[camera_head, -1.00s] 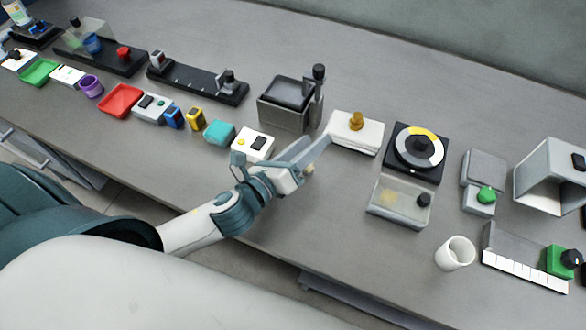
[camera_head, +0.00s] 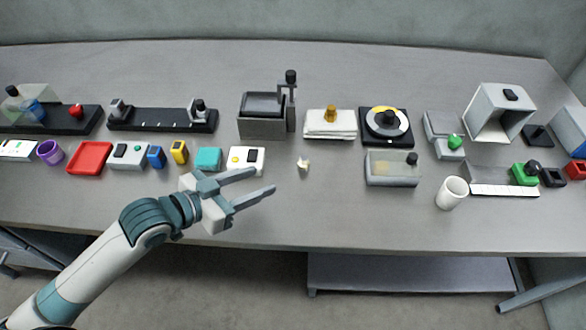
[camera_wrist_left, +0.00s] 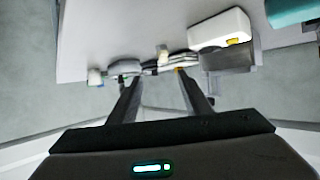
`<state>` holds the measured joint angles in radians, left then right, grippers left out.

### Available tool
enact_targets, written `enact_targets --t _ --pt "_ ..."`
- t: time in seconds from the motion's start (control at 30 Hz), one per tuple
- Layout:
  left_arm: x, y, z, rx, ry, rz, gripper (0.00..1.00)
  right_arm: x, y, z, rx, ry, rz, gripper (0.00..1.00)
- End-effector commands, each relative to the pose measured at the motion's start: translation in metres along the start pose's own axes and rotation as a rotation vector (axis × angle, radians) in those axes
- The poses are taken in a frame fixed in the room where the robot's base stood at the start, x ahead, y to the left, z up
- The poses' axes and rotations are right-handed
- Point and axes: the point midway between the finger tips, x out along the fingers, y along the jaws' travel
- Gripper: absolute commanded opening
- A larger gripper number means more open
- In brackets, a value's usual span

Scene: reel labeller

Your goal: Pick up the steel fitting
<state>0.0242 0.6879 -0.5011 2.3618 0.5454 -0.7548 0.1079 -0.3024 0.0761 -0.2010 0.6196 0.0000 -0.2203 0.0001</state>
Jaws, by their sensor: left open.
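A small pale, cream-coloured piece (camera_head: 303,165) lies alone on the bench, in front of the white pad stack. It may be the steel fitting, but it is too small to be sure, and no other thing clearly looks like one. My left gripper (camera_head: 264,180) is open and empty, to the left of this piece with its fingers pointing right towards it. In the left wrist view the pale piece (camera_wrist_left: 162,52) shows beyond and roughly between the two spread fingertips (camera_wrist_left: 158,75). The piece is apart from the fingers. My right gripper is not in view.
Behind the piece stand a grey bin with a lever (camera_head: 265,122), a white pad stack with a brass knob (camera_head: 330,132) and a black dial unit (camera_head: 372,137). A clear-lidded box (camera_head: 388,180) and white cup (camera_head: 452,192) are right. The bench front is clear.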

Motion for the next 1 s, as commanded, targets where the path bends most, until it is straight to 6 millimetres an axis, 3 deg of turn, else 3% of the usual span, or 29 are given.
enact_targets --t 0.47,1.0 --pt "0.008 0.000 -0.002 -0.003 0.002 0.000 0.44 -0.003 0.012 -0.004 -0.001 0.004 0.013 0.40" --pt "0.096 0.000 -0.003 -0.002 0.002 0.000 0.44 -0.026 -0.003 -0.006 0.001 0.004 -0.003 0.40"
